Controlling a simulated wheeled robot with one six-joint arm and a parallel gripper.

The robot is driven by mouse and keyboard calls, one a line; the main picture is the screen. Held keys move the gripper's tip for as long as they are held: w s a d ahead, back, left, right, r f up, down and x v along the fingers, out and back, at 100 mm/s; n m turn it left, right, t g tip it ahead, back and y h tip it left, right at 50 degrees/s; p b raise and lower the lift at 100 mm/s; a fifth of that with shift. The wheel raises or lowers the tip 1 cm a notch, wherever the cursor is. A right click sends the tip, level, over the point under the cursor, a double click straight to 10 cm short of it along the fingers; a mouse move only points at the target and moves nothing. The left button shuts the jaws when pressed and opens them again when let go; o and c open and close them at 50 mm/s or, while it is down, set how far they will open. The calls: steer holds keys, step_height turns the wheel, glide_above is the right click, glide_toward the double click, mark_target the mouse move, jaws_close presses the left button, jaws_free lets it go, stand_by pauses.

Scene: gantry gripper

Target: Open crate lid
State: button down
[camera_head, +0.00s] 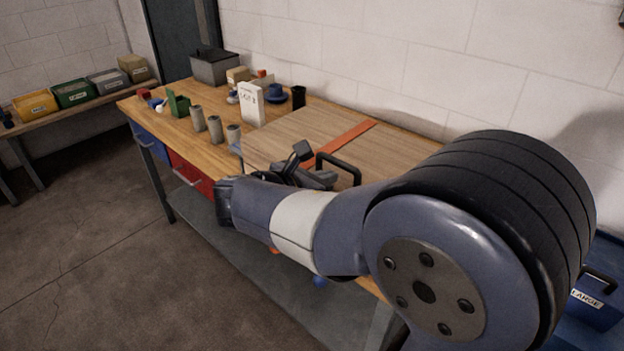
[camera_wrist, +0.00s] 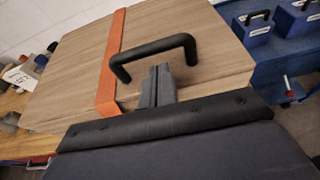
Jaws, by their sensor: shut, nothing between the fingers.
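The crate lid (camera_head: 295,130) is a flat wooden panel with an orange strap (camera_head: 348,138) across it, lying on the workbench. In the wrist view the lid (camera_wrist: 75,75) fills the middle, and the orange strap (camera_wrist: 113,60) runs along its left part. A black bar handle (camera_head: 340,166) stands up from the lid; it also shows in the wrist view (camera_wrist: 155,50). My gripper (camera_wrist: 158,72) is shut and empty, its fingertips close to the handle's bar on the near side. I cannot tell whether they touch it. In the head view my arm partly hides the gripper (camera_head: 300,155) and the near lid edge.
On the bench's left are grey cylinders (camera_head: 214,130), a white box (camera_head: 251,104), a green bin (camera_head: 179,105) and a grey box (camera_head: 214,68). A blue crate labelled LARGE (camera_head: 590,310) sits at right. Labelled bins (camera_head: 73,93) line a far-left table. The floor at left is clear.

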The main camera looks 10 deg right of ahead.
steer(key=shift+w+d+f, duration=0.25)
steer(key=shift+w+d, duration=0.1)
steer(key=shift+d, duration=0.15)
